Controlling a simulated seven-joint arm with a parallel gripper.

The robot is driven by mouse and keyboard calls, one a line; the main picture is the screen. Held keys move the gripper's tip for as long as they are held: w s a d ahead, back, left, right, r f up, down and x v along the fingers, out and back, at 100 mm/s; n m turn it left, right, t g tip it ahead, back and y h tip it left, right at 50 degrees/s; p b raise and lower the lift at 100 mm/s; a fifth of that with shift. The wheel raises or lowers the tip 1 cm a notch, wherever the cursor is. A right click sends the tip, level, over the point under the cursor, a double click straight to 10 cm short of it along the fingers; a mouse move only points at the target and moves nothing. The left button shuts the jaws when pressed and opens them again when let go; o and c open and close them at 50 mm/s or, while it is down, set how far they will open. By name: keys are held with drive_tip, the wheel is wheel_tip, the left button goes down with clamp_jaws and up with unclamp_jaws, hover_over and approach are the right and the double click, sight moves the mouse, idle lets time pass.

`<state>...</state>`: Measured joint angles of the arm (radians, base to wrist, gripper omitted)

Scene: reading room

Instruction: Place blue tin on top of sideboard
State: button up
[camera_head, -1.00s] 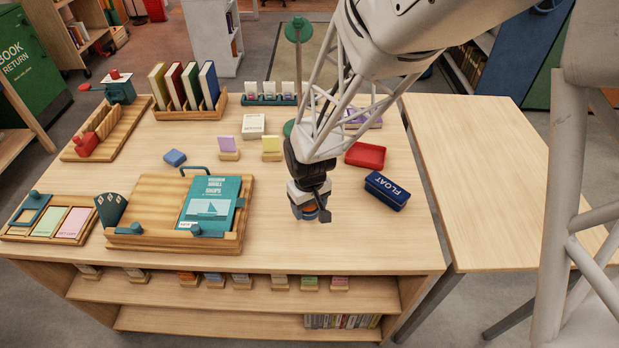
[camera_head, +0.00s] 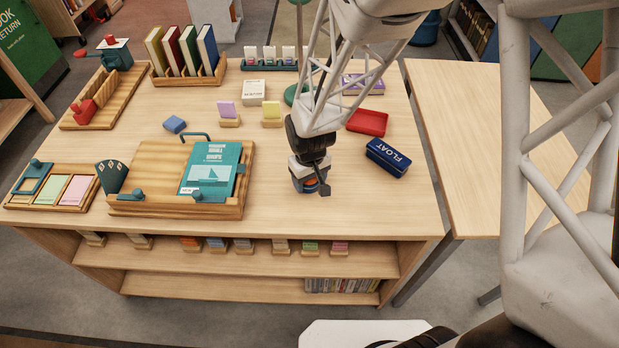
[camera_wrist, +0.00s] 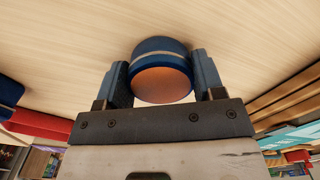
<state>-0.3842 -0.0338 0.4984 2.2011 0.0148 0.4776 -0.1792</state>
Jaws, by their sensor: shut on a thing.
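A round blue tin (camera_wrist: 160,48) with a pale band and a copper-coloured round face is between the fingers of my gripper (camera_wrist: 160,82) in the wrist view. The fingers are shut on its sides. In the head view my gripper (camera_head: 310,178) is over the front right of the wooden table (camera_head: 270,217), with the tin (camera_head: 310,187) low at the tabletop, partly hidden by the gripper. I cannot tell whether it touches the wood. A plain, bare wooden surface (camera_head: 480,150), possibly the sideboard, stands to the right of the table.
A dark blue box marked FLOAT (camera_head: 387,157) and a red tray (camera_head: 367,122) lie right of my gripper. A wooden tray (camera_head: 155,165) with a teal book (camera_head: 210,168) is to its left. A narrow gap separates the table from the right-hand surface.

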drive_tip(key=shift+f, duration=0.1)
drive_tip(key=o, duration=1)
drive_tip(key=shift+c, duration=0.2)
wheel_tip(320, 180, up, 12)
idle(0.3)
idle(0.5)
drive_tip(key=shift+d+r, duration=0.1)
drive_tip(key=shift+r, duration=0.1)
